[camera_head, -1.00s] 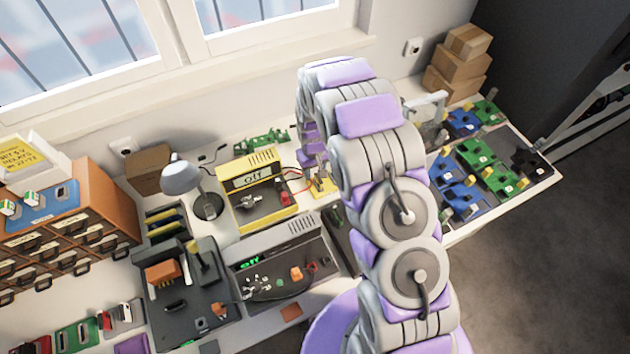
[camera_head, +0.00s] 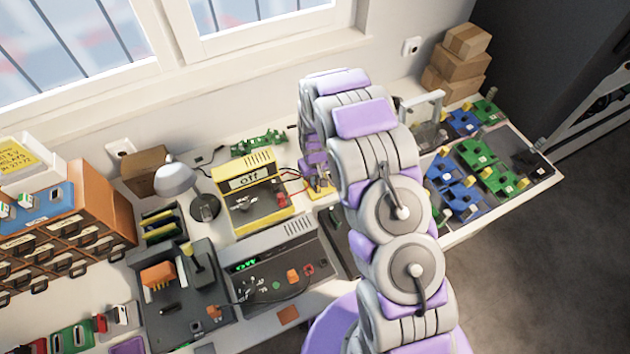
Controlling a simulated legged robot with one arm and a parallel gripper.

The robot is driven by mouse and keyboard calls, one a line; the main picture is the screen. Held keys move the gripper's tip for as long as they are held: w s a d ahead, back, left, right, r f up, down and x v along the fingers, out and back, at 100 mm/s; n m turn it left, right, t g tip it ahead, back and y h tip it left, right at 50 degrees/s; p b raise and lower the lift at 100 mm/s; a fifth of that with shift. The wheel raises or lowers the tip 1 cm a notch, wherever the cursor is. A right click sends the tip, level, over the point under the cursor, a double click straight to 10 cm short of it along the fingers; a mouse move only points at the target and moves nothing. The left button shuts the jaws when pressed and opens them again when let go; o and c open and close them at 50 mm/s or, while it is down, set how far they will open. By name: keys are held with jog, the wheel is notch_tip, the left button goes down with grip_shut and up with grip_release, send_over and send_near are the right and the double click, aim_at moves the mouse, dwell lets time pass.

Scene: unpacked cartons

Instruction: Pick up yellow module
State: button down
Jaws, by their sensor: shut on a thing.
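A small yellow module (camera_head: 323,191) shows at the left edge of my arm, on or just above the white bench, to the right of the yellow "off" unit. My gripper (camera_head: 319,180) points down at it and is shut on it. My purple and grey arm hides the right side of the module and much of the gripper. I cannot tell whether the module is clear of the bench.
The yellow unit (camera_head: 248,180) with an "off" display stands left of my gripper. A grey power unit (camera_head: 262,257) is in front of it. Blue and green modules (camera_head: 478,152) fill the right. A lamp (camera_head: 176,180) and a drawer cabinet (camera_head: 95,205) stand left.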

jog(key=shift+s, duration=0.1)
dwell(0.3)
notch_tip(320, 180, up, 10)
jog(key=shift+r+p, duration=0.1)
jog(key=shift+p, duration=0.7)
